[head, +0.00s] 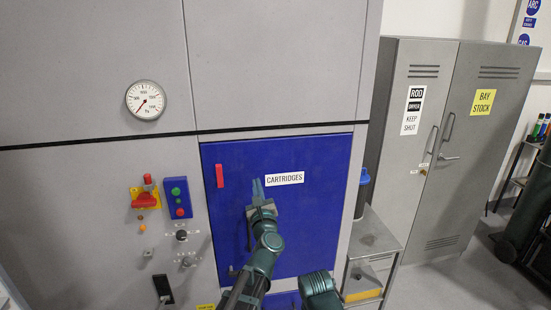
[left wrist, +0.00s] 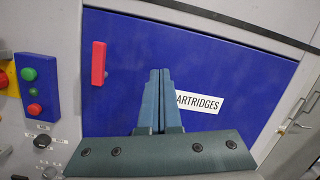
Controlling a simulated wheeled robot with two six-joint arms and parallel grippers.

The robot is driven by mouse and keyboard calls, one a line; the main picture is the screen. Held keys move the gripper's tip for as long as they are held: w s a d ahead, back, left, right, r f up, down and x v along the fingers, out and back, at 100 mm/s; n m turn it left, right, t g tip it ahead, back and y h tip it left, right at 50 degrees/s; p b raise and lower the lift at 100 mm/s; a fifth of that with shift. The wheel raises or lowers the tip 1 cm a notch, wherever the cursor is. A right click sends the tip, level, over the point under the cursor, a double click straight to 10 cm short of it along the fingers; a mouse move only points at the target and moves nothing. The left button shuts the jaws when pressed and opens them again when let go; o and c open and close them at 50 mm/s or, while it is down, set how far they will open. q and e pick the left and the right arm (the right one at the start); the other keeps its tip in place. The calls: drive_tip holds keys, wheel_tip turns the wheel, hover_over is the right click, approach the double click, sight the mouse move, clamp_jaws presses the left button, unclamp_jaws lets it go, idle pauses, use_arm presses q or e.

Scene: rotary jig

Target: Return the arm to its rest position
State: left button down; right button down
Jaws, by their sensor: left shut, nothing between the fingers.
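My left gripper (head: 258,189) is raised in front of the blue door marked CARTRIDGES (head: 318,235). Its two fingers are shut together with nothing between them, as the left wrist view (left wrist: 160,78) also shows. A green part of my other arm shows at the bottom of the head view; the right gripper is not visible.
A round gauge (head: 146,100) is above.

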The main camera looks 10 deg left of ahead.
use_arm(q)
drive_tip(key=s+d+f+m+g+h, duration=0.3)
drive_tip(key=f+m, duration=0.2)
drive_tip(key=m, duration=0.5)
drive_tip(key=s+d+f+m+g+h, duration=0.2)
drive_tip(key=f+m+g+h, duration=0.15)
drive_tip(key=f+m, duration=0.45)
drive_tip(key=s+d+f+m+g+h, duration=0.3)
drive_tip(key=m+h, duration=0.1)
drive_tip(key=m, duration=0.8)
drive_tip(key=s+a+f+m+g+y, duration=0.2)
drive_tip(key=s+a+f+m+g, duration=0.3)
drive_tip(key=s, duration=0.3)
drive_tip(key=s+a+f+m+g+y, duration=0.3)
drive_tip(key=s+a+f+m+g, duration=0.15)
drive_tip(key=s+a+m, duration=0.35)
drive_tip(key=s+d+f+m+b, duration=0.1)
drive_tip(key=s+d+f+b, duration=0.2)
drive_tip(key=d+f+b, duration=0.3)
drive_tip(key=s+d+f+m+y+b, duration=0.1)
drive_tip(key=s+d+f+m+b, duration=0.1)
drive_tip(key=s+d+f+b, duration=0.2)
wheel_tip(320, 180, down, 6)
drive_tip(key=d+b, duration=0.2)
drive_tip(key=b, duration=0.2)
drive_tip(key=shift+s+d+r+m+g+b, duration=0.15)
drive_tip(key=shift+s+d+m+g+b, duration=0.15)
drive_tip(key=shift+g+b, duration=0.1)
